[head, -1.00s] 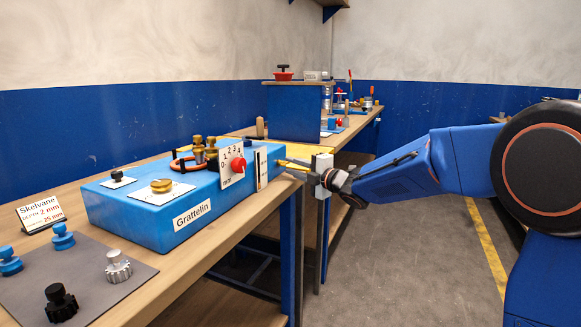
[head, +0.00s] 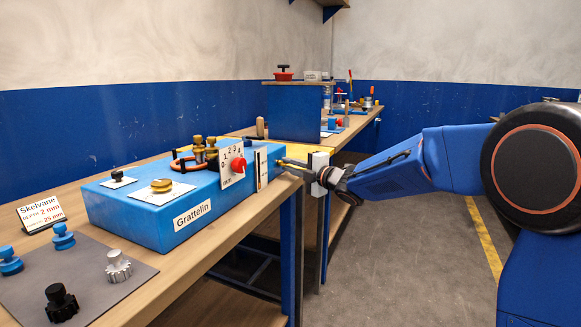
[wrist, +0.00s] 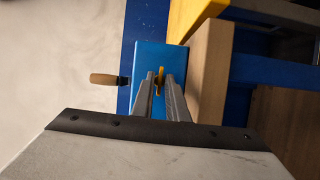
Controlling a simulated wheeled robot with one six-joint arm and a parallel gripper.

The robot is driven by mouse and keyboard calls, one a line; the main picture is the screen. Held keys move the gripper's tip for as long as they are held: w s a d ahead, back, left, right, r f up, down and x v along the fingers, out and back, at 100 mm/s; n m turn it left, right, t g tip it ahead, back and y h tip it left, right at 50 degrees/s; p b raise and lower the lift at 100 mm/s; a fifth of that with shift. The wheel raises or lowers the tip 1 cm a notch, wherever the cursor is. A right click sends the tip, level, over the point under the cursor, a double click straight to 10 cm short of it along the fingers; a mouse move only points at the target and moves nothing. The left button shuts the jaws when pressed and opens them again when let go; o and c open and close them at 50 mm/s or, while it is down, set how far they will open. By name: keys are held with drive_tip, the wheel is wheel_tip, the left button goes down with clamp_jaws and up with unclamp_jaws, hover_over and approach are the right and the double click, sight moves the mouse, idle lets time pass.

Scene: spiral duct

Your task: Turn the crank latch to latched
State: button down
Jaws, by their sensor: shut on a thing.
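The blue box (head: 150,215) labelled Grattelin stands on the bench, and its end face shows in the wrist view (wrist: 176,54). A small brass-coloured part (wrist: 159,82), which looks like the crank latch, is on that end face. My gripper (wrist: 160,76) reaches the box's right end from the right, its fingers either side of the brass part and shut on it. In the head view my gripper (head: 284,163) is small, and the latch's angle cannot be read. The fingers partly hide the brass part in the wrist view.
The box top carries a red knob (head: 239,165) on a numbered plate and brass fittings. A wooden handle (wrist: 103,79) stands close beside the box's end. A grey mat (head: 100,275) with several knobs lies at front left. Open floor (head: 420,260) lies right of the bench.

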drive_tip(key=m+g, duration=0.1)
drive_tip(key=m, duration=0.1)
drive_tip(key=m+h, duration=0.1)
drive_tip(key=m, duration=0.1)
drive_tip(key=shift+r+g, duration=0.15)
drive_tip(key=shift+g, duration=0.25)
drive_tip(key=m+g, duration=0.2)
drive_tip(key=m, duration=0.2)
drive_tip(key=shift+w+d+r, duration=0.1)
drive_tip(key=shift+w, duration=0.05)
drive_tip(key=m+g, duration=0.1)
drive_tip(key=m, duration=0.1)
drive_tip(key=m+g, duration=0.2)
drive_tip(key=shift+w+r+m, duration=0.1)
drive_tip(key=shift+w+m, duration=0.1)
drive_tip(key=shift+m, duration=0.1)
idle(0.4)
drive_tip(key=c, duration=2)
unclamp_jaws()
drive_tip(key=shift+d, duration=0.15)
